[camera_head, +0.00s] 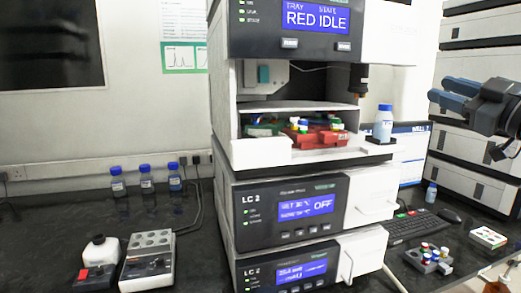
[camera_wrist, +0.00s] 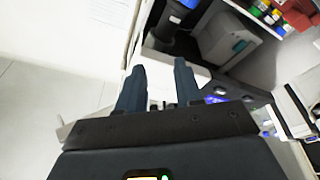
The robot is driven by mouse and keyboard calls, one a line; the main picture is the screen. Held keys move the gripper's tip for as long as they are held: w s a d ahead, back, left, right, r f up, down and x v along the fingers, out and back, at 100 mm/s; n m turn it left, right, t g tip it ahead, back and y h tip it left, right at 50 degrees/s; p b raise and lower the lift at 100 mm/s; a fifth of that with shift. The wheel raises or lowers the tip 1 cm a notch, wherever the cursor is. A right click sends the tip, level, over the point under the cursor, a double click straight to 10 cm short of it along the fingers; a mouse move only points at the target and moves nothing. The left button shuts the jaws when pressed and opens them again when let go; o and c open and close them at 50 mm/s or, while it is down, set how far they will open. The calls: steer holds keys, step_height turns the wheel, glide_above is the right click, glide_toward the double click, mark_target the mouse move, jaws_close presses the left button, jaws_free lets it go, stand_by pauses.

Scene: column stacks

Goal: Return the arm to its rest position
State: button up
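My gripper (camera_head: 446,93) is raised at the right of the head view, with its two blue fingers pointing left. It is to the right of the instrument stack (camera_head: 290,190) and in front of the pale stacked units (camera_head: 480,110). In the wrist view my gripper (camera_wrist: 157,80) shows two dark fingers held apart. Nothing is seen held between them.
A blue-capped bottle (camera_head: 383,123) stands on the stack's side ledge. A red tray (camera_head: 318,136) with vials sits in the open bay. A keyboard (camera_head: 410,226), a vial rack (camera_head: 428,258) and several bottles (camera_head: 147,179) stand on the dark bench (camera_head: 50,225).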

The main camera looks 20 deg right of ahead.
steer(key=s+a+f+m+g+h, duration=0.1)
steer(key=a+f+m+h, duration=0.2)
steer(key=f, duration=0.6)
steer(key=s+a+f+m, duration=0.2)
steer(key=a+f+m, duration=0.15)
steer(key=f, duration=0.55)
steer(key=s+a+f+m+g+h, duration=0.1)
steer(key=a+f+m+h, duration=0.1)
steer(key=a+f, duration=0.5)
steer(key=s+a+f+m+g+h, duration=0.1)
steer(key=s+a+f, duration=0.2)
steer(key=s+f, duration=0.3)
steer(key=s+a+f+m+g, duration=0.1)
steer(key=s+a+f+m, duration=0.15)
steer(key=s+f, duration=0.4)
steer(key=s+a+n+y, duration=0.1)
steer(key=s+a, duration=0.3)
steer(key=s, duration=0.9)
steer(key=s+a+n+g+y, duration=0.1)
steer(key=s+a, duration=0.3)
steer(key=s, duration=0.9)
steer(key=shift+a+n+g, duration=0.25)
steer(key=shift+n+g, duration=0.05)
steer(key=shift+n, duration=0.1)
steer(key=shift+f, duration=0.1)
steer(key=shift+c, duration=0.2)
